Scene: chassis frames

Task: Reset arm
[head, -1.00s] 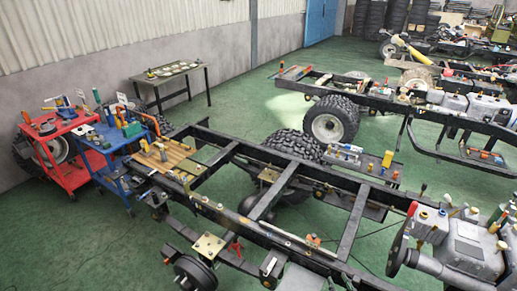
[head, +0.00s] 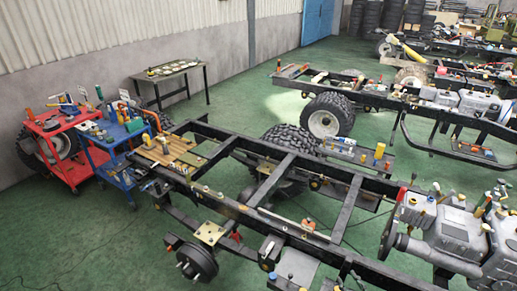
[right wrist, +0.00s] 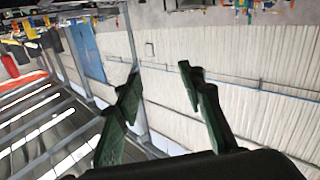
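My right gripper (right wrist: 160,72) shows in the right wrist view. Its two dark green fingers stand apart with a gap between them, and nothing is held. Behind the fingers are a pale ribbed wall and roof beams, in a picture that looks upside down. I cannot make out either gripper in the head view. The nearest black chassis frame (head: 262,198) crosses the head view, with wooden boards (head: 172,150) at its left end and a grey engine block (head: 458,232) at its right end.
A red cart (head: 62,150) and a blue cart (head: 112,140) with tools stand at the left. A small table (head: 196,76) stands by the wall. A second chassis (head: 385,92) stands behind. Green floor (head: 100,245) is clear at the lower left.

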